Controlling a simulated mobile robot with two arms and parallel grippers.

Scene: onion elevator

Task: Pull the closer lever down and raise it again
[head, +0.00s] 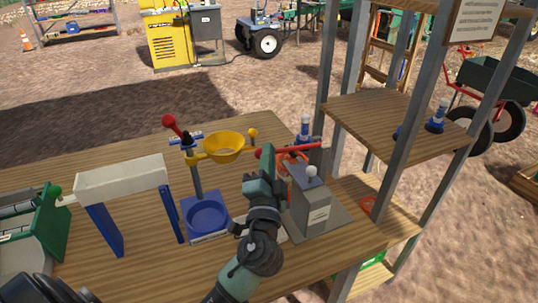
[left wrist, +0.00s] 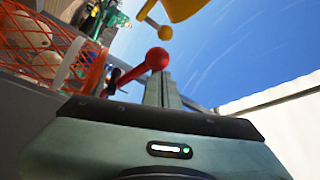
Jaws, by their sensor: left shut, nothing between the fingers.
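The red lever (head: 300,149) with a round red knob at its left end is nearly level in the head view, beside a grey box with a white-knobbed stick (head: 311,172). My left gripper (head: 267,150) is at the knob end of this lever, fingers shut and empty. In the left wrist view, the red knob (left wrist: 157,58) shows just beyond the shut fingertips (left wrist: 163,80); I cannot tell whether they touch. Another lever with a red knob (head: 170,122) stands farther left, by a blue post. My right gripper is not in view.
A yellow bowl (head: 223,148) with a yellow knob sits above a blue dish (head: 207,216) left of my gripper. An orange mesh basket (left wrist: 90,65) with round tan items is beside the lever. A metal-framed shelf tower (head: 395,123) rises at right. A white-topped stand is at left.

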